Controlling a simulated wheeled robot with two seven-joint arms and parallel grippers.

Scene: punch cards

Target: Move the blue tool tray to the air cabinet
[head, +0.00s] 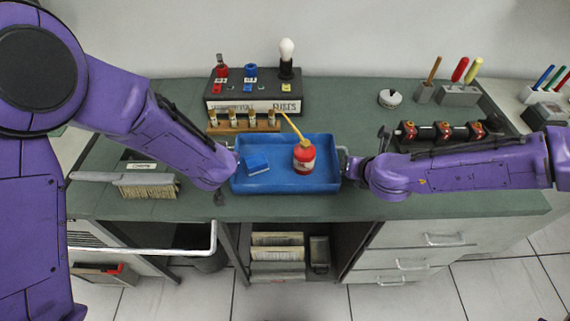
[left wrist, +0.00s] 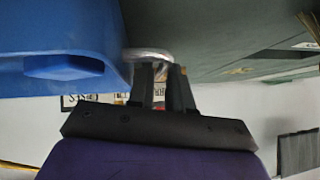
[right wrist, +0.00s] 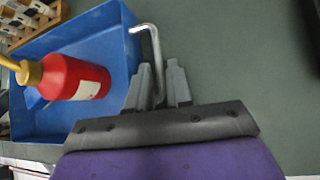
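The blue tool tray (head: 285,189) is on or just above the green workbench, near its front middle; I cannot tell if it touches. No air cabinet is identifiable by label.
A fuse block (head: 254,105) and a rack of small bottles (head: 244,123) stand behind the tray. A brush (head: 146,187) lies at left. A dark rack (head: 443,133) is behind my right arm. Drawers (head: 412,264) and an open shelf (head: 277,255) are below the bench.

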